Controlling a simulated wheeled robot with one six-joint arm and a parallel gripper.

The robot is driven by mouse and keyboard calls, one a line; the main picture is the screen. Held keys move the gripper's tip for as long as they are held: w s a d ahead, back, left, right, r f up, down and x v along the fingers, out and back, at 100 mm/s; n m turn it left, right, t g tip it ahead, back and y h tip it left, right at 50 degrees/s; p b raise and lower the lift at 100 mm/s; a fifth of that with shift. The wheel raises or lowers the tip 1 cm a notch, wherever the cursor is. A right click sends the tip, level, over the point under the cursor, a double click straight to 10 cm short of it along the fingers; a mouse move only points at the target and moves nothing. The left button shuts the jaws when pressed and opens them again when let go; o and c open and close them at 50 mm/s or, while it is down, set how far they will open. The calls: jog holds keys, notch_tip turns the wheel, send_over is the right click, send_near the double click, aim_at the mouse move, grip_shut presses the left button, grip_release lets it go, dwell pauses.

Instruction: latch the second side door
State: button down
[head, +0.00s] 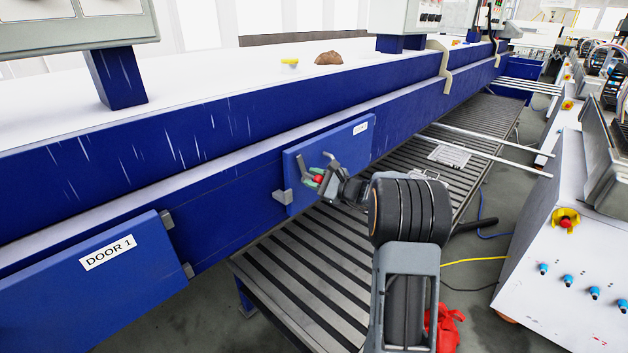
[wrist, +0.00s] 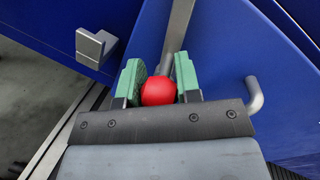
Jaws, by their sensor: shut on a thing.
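The second side door (head: 300,165) is a blue panel with a small white label, low on the blue gantry side; it also shows in the wrist view (wrist: 230,50). My gripper (head: 318,180) is in front of it. In the wrist view its green pads (wrist: 158,85) are shut on a red knob (wrist: 158,92) beside a grey metal bar (wrist: 177,35). A grey bent handle (wrist: 255,95) stands on the door to the right. A grey catch block (wrist: 93,45) is at the left, apart from the knob; it also shows in the head view (head: 282,197). I cannot tell whether the door sits flush.
Door 1 (head: 60,285), with grey catches at its right edge, is at the lower left. A slatted platform (head: 330,270) lies below the second door. A white control cabinet (head: 540,230) stands at the right. Cables and a red cloth (head: 445,325) lie on the floor.

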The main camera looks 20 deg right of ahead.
jog(key=n+b, duration=0.1)
jog(key=b, duration=0.2)
jog(key=f+n+b, duration=0.1)
jog(key=n+b, duration=0.1)
jog(key=b, duration=0.1)
jog(key=shift+s+a+f+g+b, duration=0.2)
jog(key=shift+a+g+b, duration=0.1)
jog(key=shift+a+b, duration=0.1)
jog(key=n+b, duration=0.1)
jog(key=b, duration=0.1)
jog(key=n+h+b, duration=0.1)
jog(key=b, duration=0.2)
jog(key=f+n+b, duration=0.1)
jog(key=n+b, duration=0.1)
jog(key=b, duration=0.1)
jog(key=shift+s+a+h, duration=0.15)
jog(key=shift+a+h, duration=0.15)
jog(key=shift+a, duration=0.1)
jog(key=n+b, duration=0.1)
jog(key=b, duration=0.1)
jog(key=n+b, duration=0.2)
jog(key=b, duration=0.1)
jog(key=shift+a+f+h, duration=0.15)
jog(key=shift+f+h, duration=0.25)
jog(key=n+b, duration=0.2)
jog(key=b, duration=0.2)
jog(key=shift+f+h, duration=0.15)
jog(key=shift+h, duration=0.25)
jog(key=shift+n+b, duration=0.4)
